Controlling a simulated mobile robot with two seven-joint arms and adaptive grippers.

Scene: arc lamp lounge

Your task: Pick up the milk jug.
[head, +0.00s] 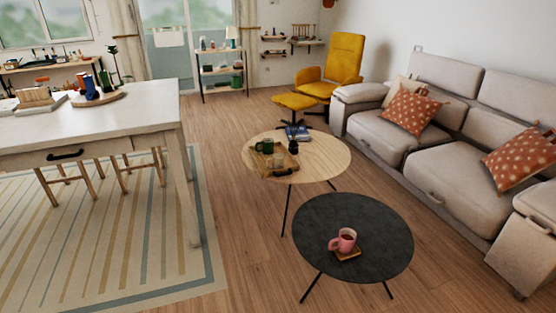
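I cannot pick out a milk jug for certain at this distance. A wooden tray (270,163) on the round light-wood table (325,157) holds a dark green mug-like vessel (265,147), a small clear or pale item (278,160) and a small dark item (293,147). Any of these is too small to name surely. A pink mug (343,240) with dark liquid stands on a small wooden coaster (347,253) on the round black table (352,222). Neither of my grippers is in the head view.
A white table (130,123) with a drawer stands on a striped rug (110,240) at left. A grey sofa (440,150) lines the right. A yellow armchair (338,67) and footstool (294,101) stand behind. Bare wood floor (240,250) lies between rug and round tables.

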